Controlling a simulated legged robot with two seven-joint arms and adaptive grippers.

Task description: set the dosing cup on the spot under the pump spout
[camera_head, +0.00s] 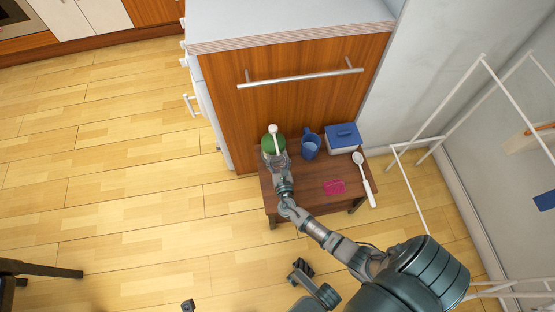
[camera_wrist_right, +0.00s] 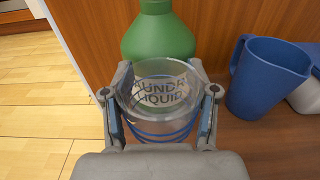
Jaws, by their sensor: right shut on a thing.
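The dosing cup (camera_wrist_right: 165,100) is clear, and my right gripper (camera_wrist_right: 162,98) is shut on it from both sides in the wrist view. The cup is upright or nearly so, in front of the green laundry liquid bottle (camera_wrist_right: 158,35), whose lettering shows through it. Blue rings (camera_wrist_right: 160,135) show at the cup's lower part; I cannot tell if they are on the cup or beneath it. In the head view my right gripper (camera_head: 282,176) is by the green bottle (camera_head: 272,146), under its white pump (camera_head: 275,135). The gap between cup and table is hidden.
The small brown table (camera_head: 305,187) also holds a blue jug (camera_head: 309,145), a blue-lidded box (camera_head: 343,138), a white spoon-like scoop (camera_head: 364,179) and a pink item (camera_head: 334,187). A wooden cabinet (camera_head: 300,110) stands behind. A white drying rack (camera_head: 408,185) is at right.

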